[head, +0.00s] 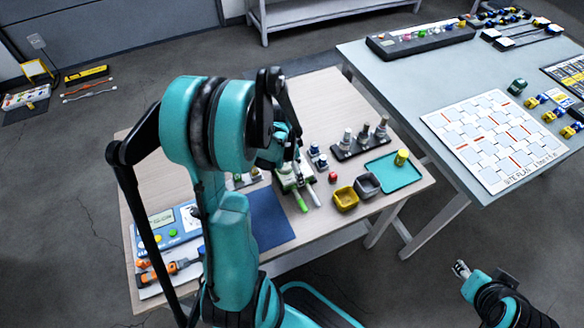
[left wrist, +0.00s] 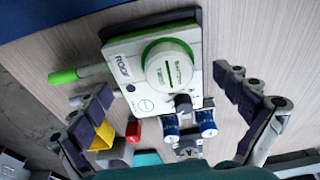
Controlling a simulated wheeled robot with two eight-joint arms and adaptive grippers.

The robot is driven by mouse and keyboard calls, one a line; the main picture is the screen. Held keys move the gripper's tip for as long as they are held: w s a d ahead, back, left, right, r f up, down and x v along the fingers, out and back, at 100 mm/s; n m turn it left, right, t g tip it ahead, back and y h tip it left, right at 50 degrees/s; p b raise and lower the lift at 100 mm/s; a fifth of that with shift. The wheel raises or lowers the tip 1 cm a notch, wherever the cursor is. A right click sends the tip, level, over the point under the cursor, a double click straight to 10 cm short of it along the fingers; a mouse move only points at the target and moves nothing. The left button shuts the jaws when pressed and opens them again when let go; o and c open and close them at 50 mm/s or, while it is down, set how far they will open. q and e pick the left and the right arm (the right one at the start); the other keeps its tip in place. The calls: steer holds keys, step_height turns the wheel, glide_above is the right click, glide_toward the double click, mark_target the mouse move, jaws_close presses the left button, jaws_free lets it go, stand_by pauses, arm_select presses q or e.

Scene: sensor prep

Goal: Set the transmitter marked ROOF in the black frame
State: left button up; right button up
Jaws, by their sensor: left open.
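The transmitter marked ROOF (left wrist: 133,76) is a white box with a green-ringed round dial, lying on the wooden table. In the head view its white and green body (head: 291,184) shows just below my left gripper (head: 284,160), partly hidden by my arm. In the left wrist view my left gripper (left wrist: 163,86) is open, its fingers on either side of the transmitter and apart from it. My right gripper (head: 462,269) is at the lower right, off the tables; its jaw state is unclear. I cannot tell for sure which thing is the black frame.
Right of the transmitter are a black rack (head: 346,154) with grey sensors, a teal tray (head: 395,178), a yellow bin (head: 345,197) and a grey bin (head: 366,183). A blue mat (head: 268,222) and blue meter (head: 178,222) lie left. The grey table holds a site plan (head: 492,140).

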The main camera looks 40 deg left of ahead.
arm_select(q)
steer(key=shift+r, duration=0.4)
steer(key=shift+r+p, duration=2.55)
steer(key=shift+r, duration=0.45)
steer(key=s+d+r+n+t, duration=0.2)
steer(key=s+d+r, duration=0.1)
steer(key=d+r, duration=0.4)
steer(key=s+d+r+n+t, duration=0.3)
steer(key=d+r, duration=0.4)
steer(key=d, duration=0.3)
steer(key=shift+s+d+t+y, duration=0.3)
steer(key=shift+s+y, duration=0.05)
steer(key=shift+y, duration=0.05)
steer(key=shift+r, duration=0.1)
